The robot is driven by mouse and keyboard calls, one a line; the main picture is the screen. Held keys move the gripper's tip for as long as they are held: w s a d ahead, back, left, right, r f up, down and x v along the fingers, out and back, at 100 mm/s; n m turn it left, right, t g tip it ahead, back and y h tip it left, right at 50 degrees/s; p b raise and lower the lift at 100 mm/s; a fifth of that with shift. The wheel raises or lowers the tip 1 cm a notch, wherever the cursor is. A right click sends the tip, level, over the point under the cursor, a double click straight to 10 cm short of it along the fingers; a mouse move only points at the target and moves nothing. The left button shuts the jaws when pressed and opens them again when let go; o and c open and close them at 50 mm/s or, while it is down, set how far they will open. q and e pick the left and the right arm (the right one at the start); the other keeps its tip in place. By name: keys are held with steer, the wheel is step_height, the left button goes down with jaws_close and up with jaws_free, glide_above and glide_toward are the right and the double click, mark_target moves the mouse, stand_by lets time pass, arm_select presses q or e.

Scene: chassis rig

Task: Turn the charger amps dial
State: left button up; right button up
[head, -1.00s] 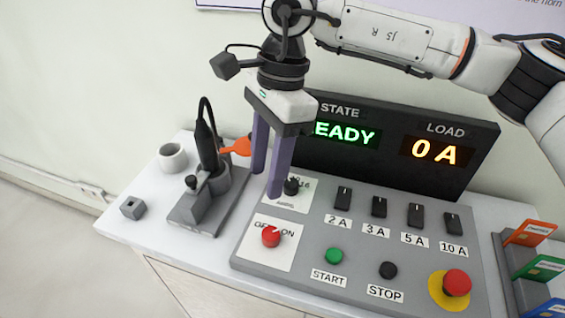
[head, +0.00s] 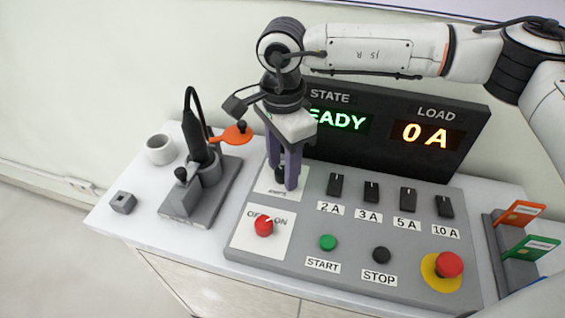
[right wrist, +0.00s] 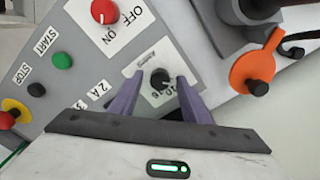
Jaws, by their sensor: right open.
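The black amps dial (right wrist: 160,78) sits on a white label plate on the grey panel. In the right wrist view it shows between the two purple fingers of my right gripper (right wrist: 158,90), with space on both sides. In the head view my right gripper (head: 282,182) points down over the dial (head: 280,172), which its fingers partly hide. The gripper is open and holds nothing. I cannot tell how low the fingertips reach beside the dial. My left gripper is not in view.
The red OFF/ON knob (head: 264,226) is in front of the dial. Black switches (head: 371,192) stand to its right. A black stand with an orange lever (head: 236,134) is to the left. The display (head: 400,125) reads READY and 0 A. START (head: 328,242) and STOP (head: 381,255) are at the front.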

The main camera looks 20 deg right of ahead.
steer(key=shift+c, duration=0.4)
steer(key=c, duration=1)
steer(key=shift+o, duration=0.2)
